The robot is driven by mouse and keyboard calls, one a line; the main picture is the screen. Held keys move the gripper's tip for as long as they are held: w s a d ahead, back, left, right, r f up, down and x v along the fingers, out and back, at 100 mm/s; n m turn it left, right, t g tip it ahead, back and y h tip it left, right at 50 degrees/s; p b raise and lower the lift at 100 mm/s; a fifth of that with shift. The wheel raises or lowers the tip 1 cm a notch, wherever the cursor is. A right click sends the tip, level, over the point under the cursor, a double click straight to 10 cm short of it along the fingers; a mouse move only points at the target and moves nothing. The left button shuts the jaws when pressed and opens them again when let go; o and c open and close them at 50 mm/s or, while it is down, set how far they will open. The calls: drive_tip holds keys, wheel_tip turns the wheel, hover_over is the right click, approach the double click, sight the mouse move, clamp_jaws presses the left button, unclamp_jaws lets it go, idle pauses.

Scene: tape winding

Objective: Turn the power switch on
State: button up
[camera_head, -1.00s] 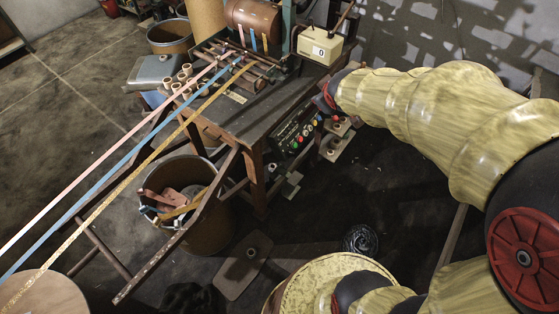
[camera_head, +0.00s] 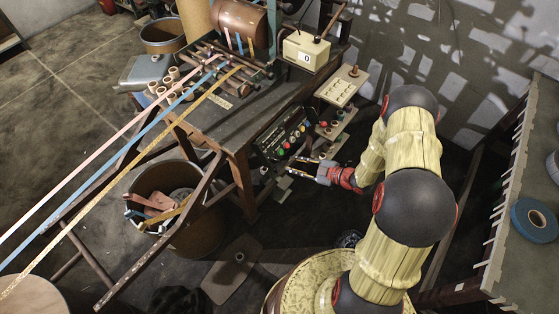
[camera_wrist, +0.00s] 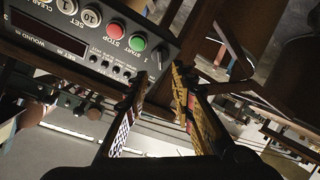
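The dark control panel (camera_head: 284,137) with coloured buttons is fixed below the table top, at its right end. In the wrist view the panel (camera_wrist: 85,65) fills the upper left, with a red STOP button (camera_wrist: 115,30), a green START button (camera_wrist: 137,43), white buttons and a row of small black switches or knobs (camera_wrist: 105,65). My gripper (camera_head: 297,167) is just in front of and below the panel. In the wrist view my gripper (camera_wrist: 160,80) is open and empty, its fingertips apart near the panel's lower edge.
A counter box (camera_head: 305,52) stands on the table's right end. Small shelves with pegs (camera_head: 342,86) stand right of the panel. A brown bin (camera_head: 200,235) is below the table. Coloured tapes (camera_head: 110,148) run off to the left. A bench with blue tape (camera_head: 534,220) is at the right.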

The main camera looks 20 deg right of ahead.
sight(276, 160)
drive_tip(key=b+x, duration=0.2)
drive_tip(key=x, duration=0.5)
drive_tip(key=shift+w+a+f, duration=0.1)
drive_tip(key=shift+w+a, duration=0.1)
clamp_jaws()
idle(0.5)
